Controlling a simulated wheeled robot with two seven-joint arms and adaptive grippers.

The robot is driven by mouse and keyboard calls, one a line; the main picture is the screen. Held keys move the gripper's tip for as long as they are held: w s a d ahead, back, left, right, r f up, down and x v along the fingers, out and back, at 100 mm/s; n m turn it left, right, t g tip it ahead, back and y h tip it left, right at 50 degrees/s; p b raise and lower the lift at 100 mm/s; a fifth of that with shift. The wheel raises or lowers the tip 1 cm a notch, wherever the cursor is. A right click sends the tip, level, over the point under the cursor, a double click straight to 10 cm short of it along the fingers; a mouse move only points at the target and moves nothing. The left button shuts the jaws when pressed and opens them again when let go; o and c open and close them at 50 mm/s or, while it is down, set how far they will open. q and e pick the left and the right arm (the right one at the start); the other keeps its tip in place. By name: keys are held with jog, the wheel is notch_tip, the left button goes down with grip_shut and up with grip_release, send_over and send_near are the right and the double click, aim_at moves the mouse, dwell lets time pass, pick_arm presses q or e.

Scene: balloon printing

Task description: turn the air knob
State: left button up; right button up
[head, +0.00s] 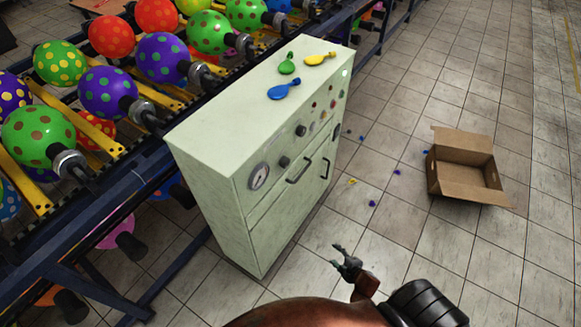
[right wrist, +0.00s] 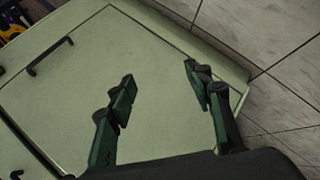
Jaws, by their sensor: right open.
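A pale green cabinet (head: 215,135) stands left of centre in the head view. Its front panel carries a black knob (head: 284,161) near the round gauge (head: 259,176) and another black knob (head: 300,130) farther along. I cannot tell which one is the air knob. My right gripper (head: 339,257) is open and empty, low in front of the cabinet and apart from the knobs. In the right wrist view, its spread fingers (right wrist: 160,84) show against the cabinet's front door (right wrist: 75,100), with no knob between them. My left gripper is not in view.
Two dark handles (head: 299,172) (head: 325,168) stick out from the cabinet front. Blue (head: 284,91), green and yellow flat balloons lie on its top. A rack of dotted balloons (head: 108,92) stands behind.

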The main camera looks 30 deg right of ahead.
jog(key=w+d+r+n+t+y+b, duration=0.1)
jog(key=w+r+n+t, duration=0.1)
jog(key=w+r+n, duration=0.5)
jog(key=w+d+r+t, duration=0.1)
jog(key=w+r+t, duration=0.2)
jog(key=w+r, duration=0.55)
jog(key=n+t+y+b, duration=0.3)
jog(key=n+y, duration=0.3)
jog(key=n, duration=1.3)
send_near(287, 164)
jog(key=w, duration=0.1)
jog(key=x, duration=0.6)
jog(key=shift+r, duration=0.1)
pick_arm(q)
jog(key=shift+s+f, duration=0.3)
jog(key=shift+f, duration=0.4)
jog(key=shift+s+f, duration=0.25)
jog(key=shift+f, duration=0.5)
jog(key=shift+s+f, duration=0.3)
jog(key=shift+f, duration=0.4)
pick_arm(e)
jog(key=shift+x, duration=0.8)
jog(key=shift+c, duration=0.2)
jog(key=c, duration=1.1)
